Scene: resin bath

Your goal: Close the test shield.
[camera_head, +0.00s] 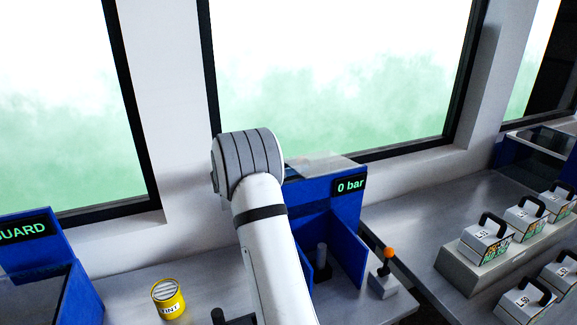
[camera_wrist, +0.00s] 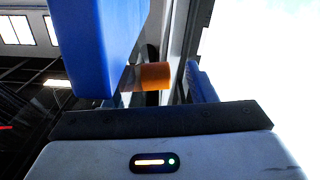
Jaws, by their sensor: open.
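The test shield (camera_head: 322,164) appears as a clear pane lying back over the top of the blue test bay (camera_head: 350,222), which reads 0 bar. The bay's front looks open, and a dark post (camera_head: 321,262) stands inside. My arm covers the bay's left part and hides my gripper in the head view. In the wrist view my gripper (camera_wrist: 160,122) shows as a dark bar on a pale body; it is open, with its fingertips not clearly seen. Beyond it are an orange cylinder (camera_wrist: 155,76) and a blue panel (camera_wrist: 97,40). I cannot tell whether anything touches.
A lever with an orange knob (camera_head: 388,253) stands right of the bay. A yellow tin (camera_head: 168,298) stands on the bench to the left, near a blue unit marked GUARD (camera_head: 40,245). Several handled weights stand on a rack (camera_head: 462,268) at right. Windows line the back wall.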

